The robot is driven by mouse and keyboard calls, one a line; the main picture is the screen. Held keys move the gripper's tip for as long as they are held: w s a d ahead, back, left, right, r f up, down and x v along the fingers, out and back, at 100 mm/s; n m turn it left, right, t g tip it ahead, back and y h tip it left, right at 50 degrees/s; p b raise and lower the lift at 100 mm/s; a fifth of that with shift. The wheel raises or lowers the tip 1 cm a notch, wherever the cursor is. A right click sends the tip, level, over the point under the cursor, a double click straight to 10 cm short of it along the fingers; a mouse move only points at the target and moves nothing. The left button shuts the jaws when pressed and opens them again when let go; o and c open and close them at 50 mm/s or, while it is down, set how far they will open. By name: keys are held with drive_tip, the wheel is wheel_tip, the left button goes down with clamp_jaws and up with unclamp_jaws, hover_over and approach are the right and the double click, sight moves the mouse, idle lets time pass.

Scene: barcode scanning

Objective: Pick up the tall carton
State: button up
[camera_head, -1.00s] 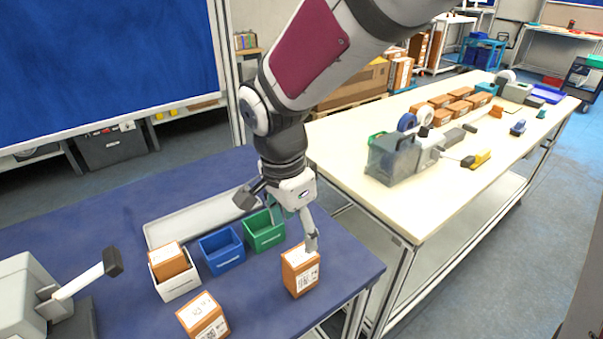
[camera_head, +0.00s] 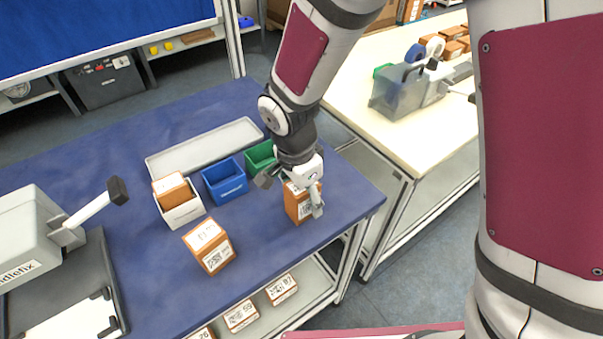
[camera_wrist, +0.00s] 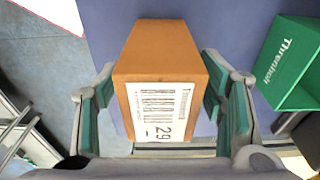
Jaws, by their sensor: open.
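The tall carton (camera_head: 299,204) is a brown-orange box with white labels. It stands upright on the blue table near its right edge. In the wrist view the carton (camera_wrist: 160,60) lies between the two teal-padded fingers, with a barcode label marked "29" towards me. My gripper (camera_wrist: 160,105) is open, one finger on each side of the carton, with a small gap visible on the left; contact on the right is hard to tell. In the head view my gripper (camera_head: 290,192) covers the carton's upper part.
A green bin (camera_head: 260,157), a blue bin (camera_head: 225,181) and a white bin (camera_head: 181,208) holding a carton stand left of my gripper, before a grey tray (camera_head: 205,148). Another carton (camera_head: 210,247) stands in front. A grey press-like device (camera_head: 40,240) is at the left.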

drive_tip(key=c, duration=1.4)
drive_tip(key=shift+c, duration=0.2)
drive_tip(key=shift+r, duration=0.1)
